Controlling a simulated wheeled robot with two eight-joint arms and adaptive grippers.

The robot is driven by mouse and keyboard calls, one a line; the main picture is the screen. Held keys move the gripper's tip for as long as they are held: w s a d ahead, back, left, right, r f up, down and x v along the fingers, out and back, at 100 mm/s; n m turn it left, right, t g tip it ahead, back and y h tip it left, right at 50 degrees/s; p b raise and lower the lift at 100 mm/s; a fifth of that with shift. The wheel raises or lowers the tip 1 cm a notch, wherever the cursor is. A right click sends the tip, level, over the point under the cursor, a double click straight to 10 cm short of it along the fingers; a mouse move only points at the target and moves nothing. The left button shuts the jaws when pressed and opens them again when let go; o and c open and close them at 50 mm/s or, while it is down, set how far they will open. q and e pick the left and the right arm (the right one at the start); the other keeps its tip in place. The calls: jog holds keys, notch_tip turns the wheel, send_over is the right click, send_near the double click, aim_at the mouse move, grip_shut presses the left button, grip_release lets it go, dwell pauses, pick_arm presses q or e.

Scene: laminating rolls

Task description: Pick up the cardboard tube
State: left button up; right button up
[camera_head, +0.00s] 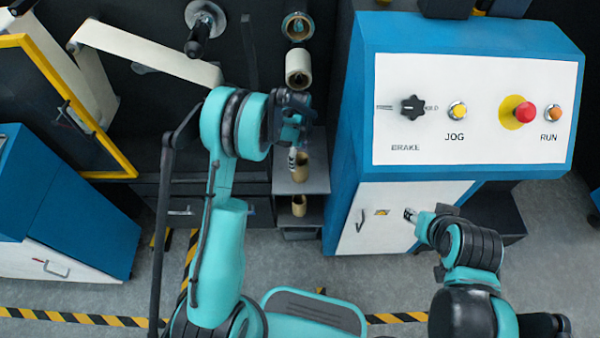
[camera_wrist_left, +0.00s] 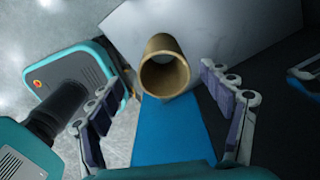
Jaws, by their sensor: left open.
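A brown cardboard tube (camera_head: 301,166) stands upright on a small grey shelf (camera_head: 316,182) in the head view, partly behind my left gripper (camera_head: 294,148). A similar tube (camera_head: 299,206) stands on a lower ledge in front. In the left wrist view one hollow cardboard tube (camera_wrist_left: 165,72) shows with its open end towards the camera. My left gripper (camera_wrist_left: 163,84) is open there, with a finger on either side of the tube and gaps between. Nothing is in its grip. My right gripper (camera_head: 409,215) is small, in front of the white cabinet door; its jaws are unclear.
A blue machine cabinet with a white control panel (camera_head: 470,110) stands close on the right. Rolls on spindles (camera_head: 298,68) and a white web (camera_head: 150,50) are behind. A yellow-framed door (camera_head: 60,100) is at left. Grey floor (camera_head: 80,245) lies in front.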

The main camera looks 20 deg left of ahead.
pick_arm(q)
notch_tip(320, 180, down, 3)
jog(key=shift+r+b, duration=0.1)
jog(key=shift+b, duration=0.35)
jog(key=f+b, duration=0.1)
jog(key=f, duration=0.2)
jog(key=f+b, duration=0.1)
jog(key=f, duration=0.1)
jog(key=shift+w+d+b, duration=0.25)
jog(key=shift+b, duration=0.05)
jog(key=c, duration=1.3)
